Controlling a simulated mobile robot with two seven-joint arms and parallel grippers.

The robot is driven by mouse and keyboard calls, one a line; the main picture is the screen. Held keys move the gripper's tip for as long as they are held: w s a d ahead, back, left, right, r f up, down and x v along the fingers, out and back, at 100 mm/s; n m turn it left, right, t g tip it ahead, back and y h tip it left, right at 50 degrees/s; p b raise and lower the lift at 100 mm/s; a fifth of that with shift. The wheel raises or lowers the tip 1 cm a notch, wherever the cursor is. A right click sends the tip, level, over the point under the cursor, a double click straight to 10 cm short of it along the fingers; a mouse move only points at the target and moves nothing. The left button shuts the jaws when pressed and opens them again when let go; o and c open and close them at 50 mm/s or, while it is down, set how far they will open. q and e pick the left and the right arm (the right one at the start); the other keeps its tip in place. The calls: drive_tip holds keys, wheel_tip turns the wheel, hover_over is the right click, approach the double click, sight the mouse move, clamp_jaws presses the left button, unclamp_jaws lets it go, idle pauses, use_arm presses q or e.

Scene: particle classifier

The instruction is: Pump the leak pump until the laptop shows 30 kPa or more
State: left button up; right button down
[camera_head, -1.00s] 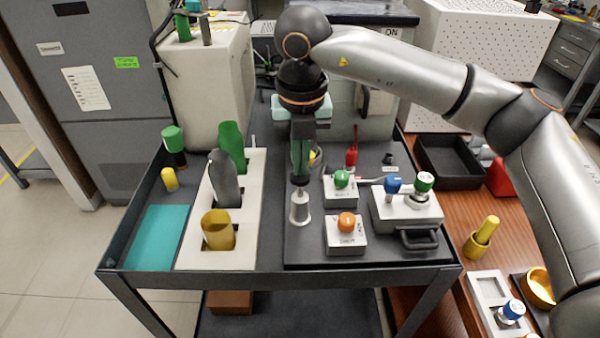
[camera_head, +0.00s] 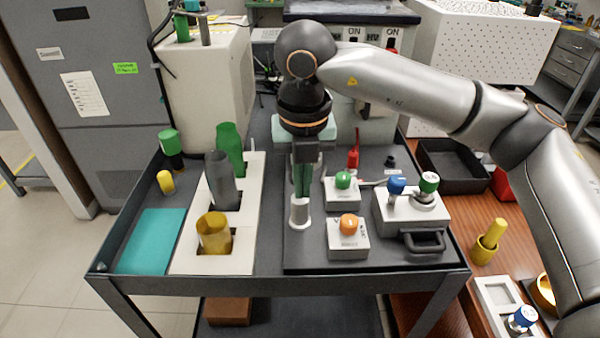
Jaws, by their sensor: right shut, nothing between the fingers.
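The leak pump (camera_head: 300,212) is a small silver cylinder standing upright on the dark tray of the cart. My right gripper (camera_head: 302,192) points straight down over it from behind. Its fingers are shut with nothing between them, and the tips are right at the top of the pump, apparently touching it. The fingers hide the plunger knob. No laptop reading can be made out in this view. My left gripper is out of view.
Right of the pump are a green-knob valve box (camera_head: 343,191), an orange-knob box (camera_head: 348,238) and a larger box with blue and green knobs (camera_head: 412,213). A white rack (camera_head: 188,257) with green, grey and yellow containers stands left. Bare tray lies in front of the pump.

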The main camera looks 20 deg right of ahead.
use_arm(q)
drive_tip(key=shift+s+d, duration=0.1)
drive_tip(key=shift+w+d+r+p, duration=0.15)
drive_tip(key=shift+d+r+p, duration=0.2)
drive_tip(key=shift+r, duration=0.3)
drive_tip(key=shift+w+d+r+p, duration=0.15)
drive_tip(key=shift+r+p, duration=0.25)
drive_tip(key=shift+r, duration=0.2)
use_arm(e)
wheel_tip(320, 180, up, 12)
drive_tip(key=s, duration=0.1)
drive_tip(key=shift+a+r, duration=0.15)
drive_tip(key=shift+r, duration=0.1)
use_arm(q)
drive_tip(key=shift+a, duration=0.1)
use_arm(e)
drive_tip(key=shift+s, duration=0.1)
idle(0.3)
